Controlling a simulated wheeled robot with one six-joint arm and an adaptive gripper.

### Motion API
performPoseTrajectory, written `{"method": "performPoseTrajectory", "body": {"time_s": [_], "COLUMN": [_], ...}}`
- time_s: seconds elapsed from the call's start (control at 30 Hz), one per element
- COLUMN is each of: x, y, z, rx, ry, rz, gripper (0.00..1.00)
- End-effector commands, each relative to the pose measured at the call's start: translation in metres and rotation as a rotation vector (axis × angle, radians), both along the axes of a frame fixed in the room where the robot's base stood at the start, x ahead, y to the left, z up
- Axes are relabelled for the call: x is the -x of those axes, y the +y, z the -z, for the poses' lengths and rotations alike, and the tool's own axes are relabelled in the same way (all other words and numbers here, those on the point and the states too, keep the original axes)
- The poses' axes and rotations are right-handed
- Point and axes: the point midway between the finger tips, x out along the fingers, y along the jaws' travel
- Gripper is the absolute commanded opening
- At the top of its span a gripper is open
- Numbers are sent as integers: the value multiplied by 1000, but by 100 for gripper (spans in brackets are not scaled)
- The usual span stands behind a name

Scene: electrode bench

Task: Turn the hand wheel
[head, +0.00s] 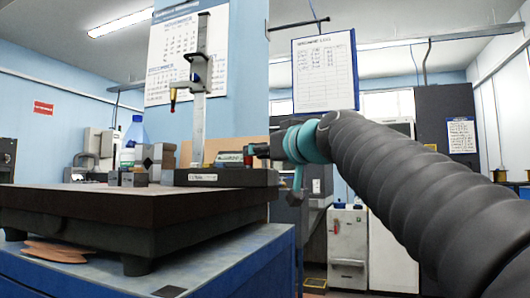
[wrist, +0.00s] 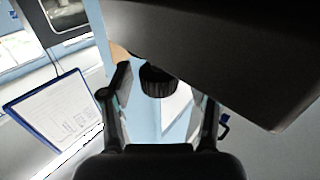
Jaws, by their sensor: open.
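The hand wheel (wrist: 158,82) is a small black knurled knob in the wrist view, under the edge of a large dark body. It lies between the two fingers of my gripper (wrist: 160,98), with a gap on both sides. The gripper is open and holds nothing. I cannot tell whether the fingertips reach fully past the wheel. In the head view my gripper (head: 258,152) is at the right end of the height gauge's dark base (head: 225,178). I cannot make out the wheel clearly there.
The height gauge's upright column (head: 198,100) rises from the dark surface plate (head: 110,205), beside grey blocks (head: 155,160). The plate stands on a blue bench (head: 225,265). A clipboard (head: 324,72) hangs behind my arm. Right of the bench, floor shows.

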Motion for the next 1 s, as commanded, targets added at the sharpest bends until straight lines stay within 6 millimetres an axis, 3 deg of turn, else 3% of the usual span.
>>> {"method": "performPoseTrajectory", "body": {"time_s": [0.17,0.6,0.8,1.0], "x": [14,84,99,102], "y": [-9,-51,-60,-61], "z": [-1,-1,0,0], "rx": [0,0,0,0], "ry": [-1,-1,0,0], "rz": [2,4,1,-1], "gripper": [61,61,61,61]}}
